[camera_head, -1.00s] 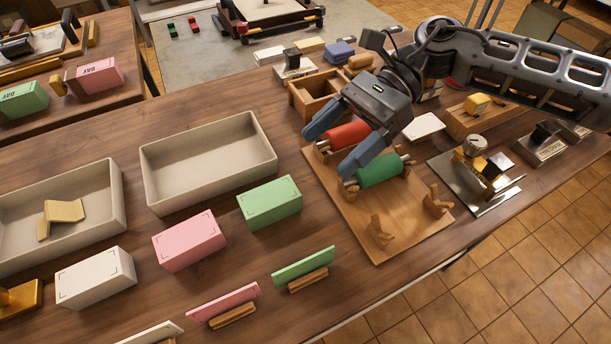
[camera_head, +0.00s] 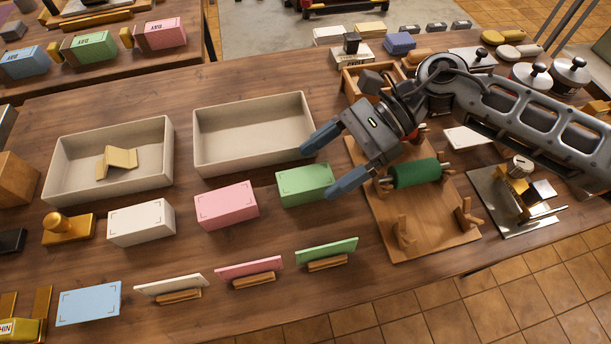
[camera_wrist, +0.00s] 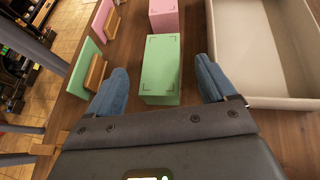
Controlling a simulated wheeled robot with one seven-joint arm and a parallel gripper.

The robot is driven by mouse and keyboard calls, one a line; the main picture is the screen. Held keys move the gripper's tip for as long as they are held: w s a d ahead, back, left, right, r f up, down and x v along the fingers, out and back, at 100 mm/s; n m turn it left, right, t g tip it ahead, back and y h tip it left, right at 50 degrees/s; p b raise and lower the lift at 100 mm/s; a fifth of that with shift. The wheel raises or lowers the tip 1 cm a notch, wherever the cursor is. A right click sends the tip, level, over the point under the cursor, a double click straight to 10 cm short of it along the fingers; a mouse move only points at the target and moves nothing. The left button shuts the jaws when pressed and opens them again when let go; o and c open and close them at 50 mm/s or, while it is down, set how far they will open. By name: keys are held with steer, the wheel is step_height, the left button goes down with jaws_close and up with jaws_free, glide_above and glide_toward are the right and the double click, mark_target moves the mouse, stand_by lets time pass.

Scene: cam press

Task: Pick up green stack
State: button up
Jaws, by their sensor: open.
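The green stack (camera_head: 305,186) is a light green block with corner marks on top. It stands on the wooden table at the right end of a row with a pink stack (camera_head: 227,205) and a white stack (camera_head: 141,223). My gripper (camera_head: 318,170) is open and empty, its blue fingers above and to the right of the green stack in the head view. In the wrist view the green stack (camera_wrist: 160,70) shows ahead, between the two spread fingers (camera_wrist: 162,88). I see no contact with it.
An empty beige tray (camera_head: 196,140) lies behind the green stack, close to one finger. A green card in a wooden holder (camera_head: 327,264) stands in front. A wooden board (camera_head: 385,225) with a green roller (camera_head: 415,173) is to the right.

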steer(key=shift+x, duration=1)
steer(key=c, duration=1.2)
